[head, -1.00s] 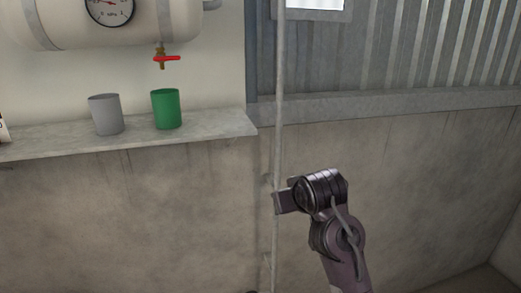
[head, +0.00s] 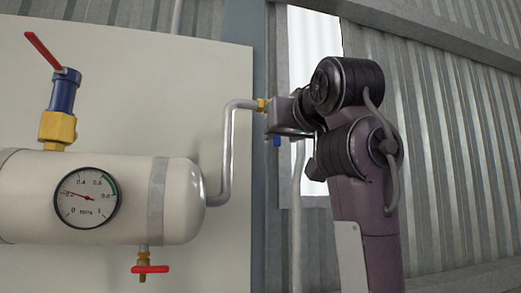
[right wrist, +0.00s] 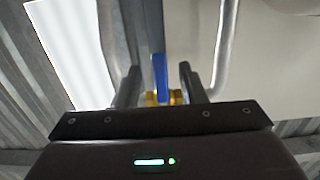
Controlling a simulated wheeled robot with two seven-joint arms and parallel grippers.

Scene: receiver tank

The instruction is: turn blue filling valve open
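The blue filling valve sits on the grey pipe right of the tank, on a brass body. In the right wrist view its blue handle (right wrist: 160,78) stands between the two fingers of my right gripper (right wrist: 158,82), with a visible gap on each side. The brass body (right wrist: 176,97) shows just below the handle. In the head view my right gripper (head: 284,118) is at the end of the pipe and covers most of the valve; only a small blue tip (head: 277,141) shows below it. My left gripper is not in view.
The cream tank (head: 125,205) with a gauge (head: 86,198) is at the left. A red-levered blue valve (head: 64,90) stands on top, and a red-handled drain tap (head: 150,269) hangs below. The grey pipe (head: 228,150) runs close beside my gripper. Corrugated wall stands at the right.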

